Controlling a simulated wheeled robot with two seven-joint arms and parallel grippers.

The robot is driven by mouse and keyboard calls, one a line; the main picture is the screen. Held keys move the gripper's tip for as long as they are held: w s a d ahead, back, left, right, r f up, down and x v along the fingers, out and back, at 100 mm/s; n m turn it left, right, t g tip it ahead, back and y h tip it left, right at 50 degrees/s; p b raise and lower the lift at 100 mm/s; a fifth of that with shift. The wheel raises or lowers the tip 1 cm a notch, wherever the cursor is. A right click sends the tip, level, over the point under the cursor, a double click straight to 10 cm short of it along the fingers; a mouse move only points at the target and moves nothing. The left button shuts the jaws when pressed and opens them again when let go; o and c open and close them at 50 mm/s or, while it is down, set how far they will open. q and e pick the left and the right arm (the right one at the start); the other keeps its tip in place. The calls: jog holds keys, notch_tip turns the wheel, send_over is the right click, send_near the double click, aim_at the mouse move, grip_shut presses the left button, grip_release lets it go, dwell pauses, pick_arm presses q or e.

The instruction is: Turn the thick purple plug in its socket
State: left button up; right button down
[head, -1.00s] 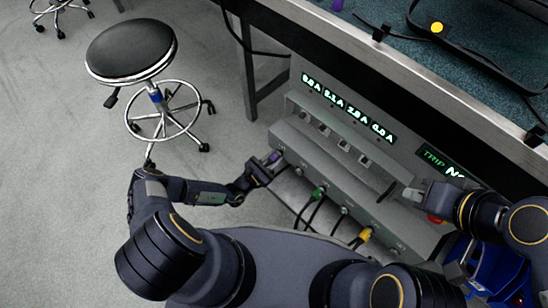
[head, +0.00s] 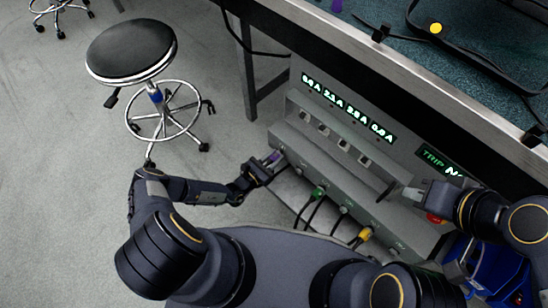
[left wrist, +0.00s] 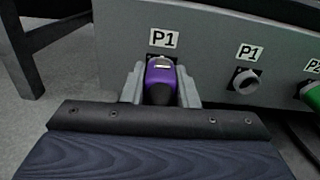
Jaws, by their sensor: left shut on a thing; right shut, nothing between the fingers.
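The thick purple plug (left wrist: 160,80) sits at the P1 socket at the left end of the grey panel, under a "P1" label in the left wrist view. My left gripper (left wrist: 161,88) is shut on it, one finger on each side. In the head view the purple plug (head: 270,158) is small and partly hidden by my left gripper (head: 266,166). The socket itself is mostly hidden behind the plug. My right gripper (head: 408,194) is shut and empty, at the right part of the grey panel.
The grey panel (head: 330,165) has lit current readouts, a row of switches and a TRIP display (head: 434,157). A green plug (head: 318,192) and a yellow plug (head: 364,235) with black cables stand along its front. A red button (head: 434,218) is near my right gripper. A stool (head: 131,50) stands left.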

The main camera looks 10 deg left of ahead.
pick_arm(q)
jog(key=o, duration=1.1)
jog(key=p+v, duration=0.2)
jog(key=v, duration=0.6)
